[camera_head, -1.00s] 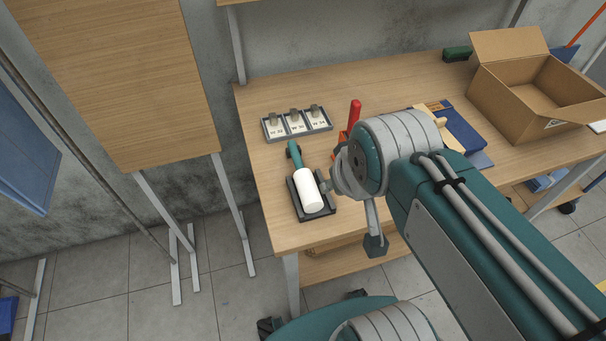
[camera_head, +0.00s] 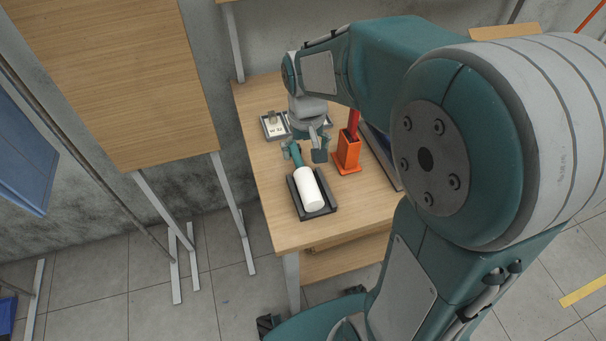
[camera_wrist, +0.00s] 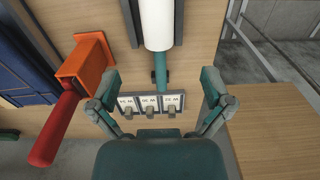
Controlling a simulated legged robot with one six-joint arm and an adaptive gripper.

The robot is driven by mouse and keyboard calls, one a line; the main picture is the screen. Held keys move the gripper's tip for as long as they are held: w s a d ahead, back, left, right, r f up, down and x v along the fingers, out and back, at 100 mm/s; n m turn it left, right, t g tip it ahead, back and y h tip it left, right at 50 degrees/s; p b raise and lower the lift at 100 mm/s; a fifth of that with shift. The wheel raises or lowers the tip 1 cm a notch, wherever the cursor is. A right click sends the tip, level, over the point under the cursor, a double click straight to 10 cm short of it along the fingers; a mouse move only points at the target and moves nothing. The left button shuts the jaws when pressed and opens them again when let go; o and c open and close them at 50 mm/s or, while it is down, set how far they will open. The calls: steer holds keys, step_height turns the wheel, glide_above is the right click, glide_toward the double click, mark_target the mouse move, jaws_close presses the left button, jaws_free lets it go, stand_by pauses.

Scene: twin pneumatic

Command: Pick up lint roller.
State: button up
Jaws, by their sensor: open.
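The lint roller (camera_head: 310,191) has a white cylinder and a teal handle. It lies in a dark cradle (camera_head: 327,210) near the table's left front, its handle pointing to the back. My gripper (camera_head: 306,158) is open above the handle end, its fingers pointing down. In the wrist view the roller (camera_wrist: 157,25) is at the top centre, with its teal handle (camera_wrist: 161,68) reaching down between the spread fingers of my gripper (camera_wrist: 163,88). Nothing is between the fingertips that I can see being held.
An orange holder (camera_head: 347,152) with a red-handled tool stands just right of my gripper. A grey tray with several labelled compartments (camera_wrist: 150,104) lies behind the handle. A blue item (camera_wrist: 25,70) lies beyond the holder. Bare table lies left of the cradle.

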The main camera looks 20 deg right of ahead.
mark_target(306, 178)
steer(key=shift+w+f, duration=0.25)
steer(key=shift+f, duration=0.4)
step_height(306, 178, down, 10)
steer(key=shift+d+f, duration=0.1)
steer(key=shift+d, duration=0.05)
steer(key=c, duration=1.3)
